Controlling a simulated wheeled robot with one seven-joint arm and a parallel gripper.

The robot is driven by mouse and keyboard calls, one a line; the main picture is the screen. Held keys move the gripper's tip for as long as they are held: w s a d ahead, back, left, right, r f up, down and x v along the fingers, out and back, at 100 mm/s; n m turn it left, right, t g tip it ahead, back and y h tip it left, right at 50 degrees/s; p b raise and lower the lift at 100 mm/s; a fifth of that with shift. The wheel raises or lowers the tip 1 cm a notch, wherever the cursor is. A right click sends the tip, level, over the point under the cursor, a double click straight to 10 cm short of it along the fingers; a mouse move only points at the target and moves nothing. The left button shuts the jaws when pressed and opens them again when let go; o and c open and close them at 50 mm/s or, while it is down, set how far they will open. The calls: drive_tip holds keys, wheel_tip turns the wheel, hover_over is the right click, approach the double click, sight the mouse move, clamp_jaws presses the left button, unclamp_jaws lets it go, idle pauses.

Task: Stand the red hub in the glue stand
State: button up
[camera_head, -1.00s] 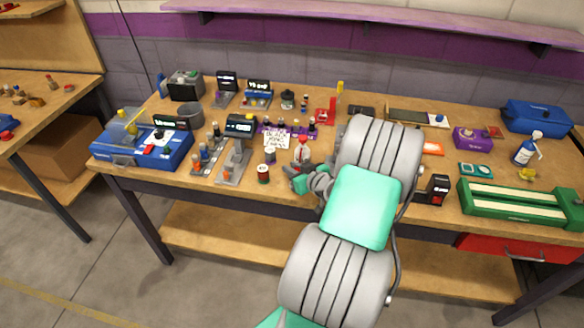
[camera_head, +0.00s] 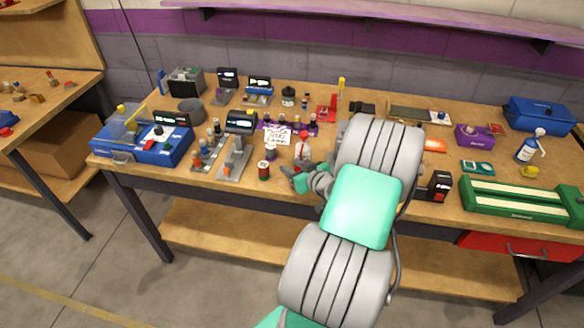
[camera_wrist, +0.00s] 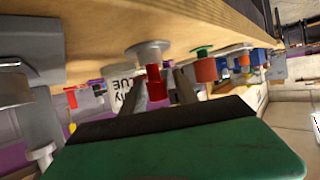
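My gripper (camera_head: 291,174) is low over the front middle of the bench, its tip toward the left. In the wrist view its two grey fingers (camera_wrist: 167,91) stand apart, with a red piece (camera_wrist: 155,90), likely the red hub, between them. I cannot tell whether they press on it. A pale round disc (camera_wrist: 148,50) lies at the far end of the red piece, near the bench top. A white sign (camera_head: 277,136) stands behind the gripper; part of its glue wording (camera_wrist: 122,79) shows in the wrist view. I cannot pick out the glue stand with certainty.
A small red and dark pot (camera_head: 264,172) stands just left of my gripper. A red and white item (camera_head: 302,151) stands close behind it. A blue case (camera_head: 145,148) and green track (camera_head: 520,200) sit at the sides.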

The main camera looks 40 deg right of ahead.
drive_tip(key=shift+d, duration=0.1)
drive_tip(key=b+v, duration=0.1)
drive_tip(key=v, duration=0.5)
drive_tip(key=shift+s, duration=0.45)
drive_tip(key=shift+s+a+r, duration=0.25)
drive_tip(key=shift+s+r, duration=0.05)
drive_tip(key=shift+s, duration=0.15)
